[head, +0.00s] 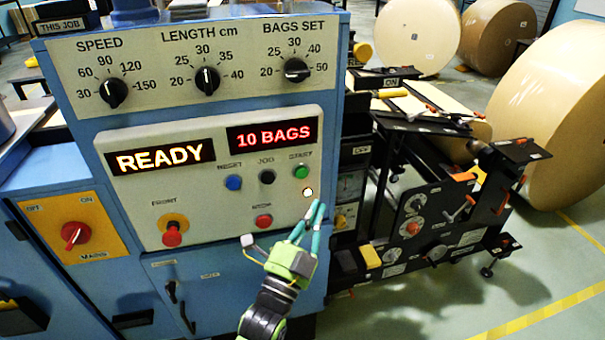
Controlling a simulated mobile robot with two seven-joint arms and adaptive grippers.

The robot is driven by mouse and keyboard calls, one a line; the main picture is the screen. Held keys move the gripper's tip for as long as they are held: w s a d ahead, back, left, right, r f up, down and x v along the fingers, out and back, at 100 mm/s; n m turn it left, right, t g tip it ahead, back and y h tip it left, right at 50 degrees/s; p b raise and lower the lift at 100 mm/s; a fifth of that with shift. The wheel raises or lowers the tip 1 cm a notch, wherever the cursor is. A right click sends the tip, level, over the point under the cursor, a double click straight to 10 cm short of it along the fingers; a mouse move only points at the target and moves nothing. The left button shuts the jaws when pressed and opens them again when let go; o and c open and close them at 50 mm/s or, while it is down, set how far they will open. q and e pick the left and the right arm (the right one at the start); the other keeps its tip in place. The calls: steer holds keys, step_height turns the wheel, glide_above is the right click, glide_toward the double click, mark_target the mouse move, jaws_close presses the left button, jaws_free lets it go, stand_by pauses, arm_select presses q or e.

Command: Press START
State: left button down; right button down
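The green START button (300,172) is on the upper right of the light grey control panel (200,200), under its START label. A small round white lamp (308,192) glows below it. My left gripper (320,205) points up at the panel, its tips just below and right of the lamp in the picture. Its two teal fingers come together at the tips, and it looks shut with nothing between them. The START button is fully visible and apart from the fingers. I cannot tell the gap between fingertips and panel. My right gripper is not in view.
A blue RESET button (233,182), a black JOG button (267,177), a red STOP button (264,222) and a red mushroom button (172,234) share the panel. Displays read READY (160,158) and 10 BAGS (271,134). Dials (207,80) sit above. Machine parts (430,225) stand right.

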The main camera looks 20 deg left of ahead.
mark_target(302, 173)
arm_select(q)
steer(key=shift+w+a+b, duration=0.35)
steer(key=shift+w+a, duration=0.45)
steer(key=shift+w, duration=0.4)
steer(key=shift+w+a+b, duration=0.4)
steer(key=shift+w+a, duration=0.4)
steer(key=shift+w, duration=0.35)
steer(key=shift+w+a+b, duration=0.35)
steer(key=shift+w+a, duration=0.45)
steer(key=shift+w, duration=0.4)
steer(key=shift+w+a, duration=0.25)
steer(key=shift+w, duration=0.1)
